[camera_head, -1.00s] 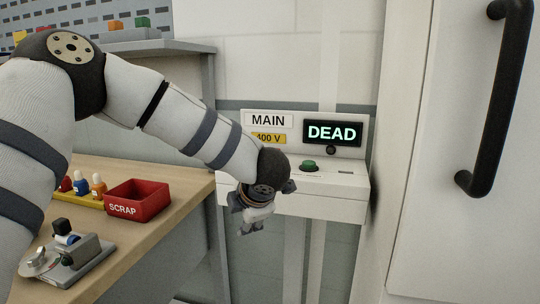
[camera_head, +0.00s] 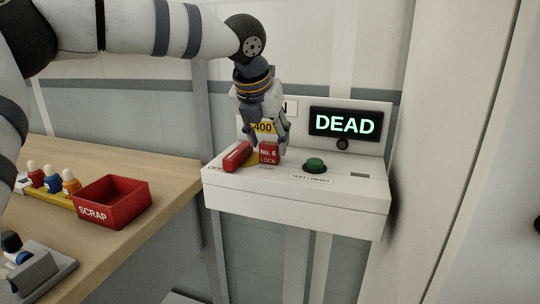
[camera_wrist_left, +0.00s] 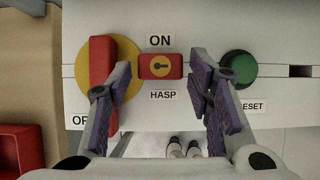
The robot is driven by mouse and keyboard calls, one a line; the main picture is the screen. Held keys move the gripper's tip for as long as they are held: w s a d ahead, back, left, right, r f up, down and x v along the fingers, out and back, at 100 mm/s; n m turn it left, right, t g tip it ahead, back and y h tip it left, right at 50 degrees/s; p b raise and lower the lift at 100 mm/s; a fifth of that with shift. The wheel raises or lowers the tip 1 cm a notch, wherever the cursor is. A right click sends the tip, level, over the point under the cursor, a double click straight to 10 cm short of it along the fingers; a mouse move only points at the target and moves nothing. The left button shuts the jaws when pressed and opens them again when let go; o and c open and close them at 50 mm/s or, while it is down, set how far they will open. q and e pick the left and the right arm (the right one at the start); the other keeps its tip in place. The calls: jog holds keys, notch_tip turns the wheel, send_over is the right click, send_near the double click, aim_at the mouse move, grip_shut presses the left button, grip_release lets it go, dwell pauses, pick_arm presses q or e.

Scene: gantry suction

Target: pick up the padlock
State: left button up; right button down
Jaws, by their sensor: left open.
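The padlock (camera_head: 269,154) is a small red block marked "No. 6 LOCK" at the hasp on the white panel. In the wrist view the padlock (camera_wrist_left: 160,66) shows a keyhole on a yellow disc, above the HASP label. My left gripper (camera_head: 267,140) points down over it, open. In the wrist view the purple-padded fingers of my left gripper (camera_wrist_left: 160,82) are spread, one on each side of the padlock, with gaps between. The left finger overlaps the edge of the red switch handle (camera_wrist_left: 102,75). My right gripper is not in view.
The red handle (camera_head: 237,156) on its yellow disc is close left of the padlock. A green button (camera_head: 315,165) is to the right. The panel display (camera_head: 345,124) reads DEAD. A red SCRAP bin (camera_head: 112,201) stands on the wooden bench (camera_head: 165,172) at left.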

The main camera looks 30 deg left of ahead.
aim_at(269, 144)
pick_arm(q)
jog(key=x, duration=0.3)
jog(key=c, duration=1)
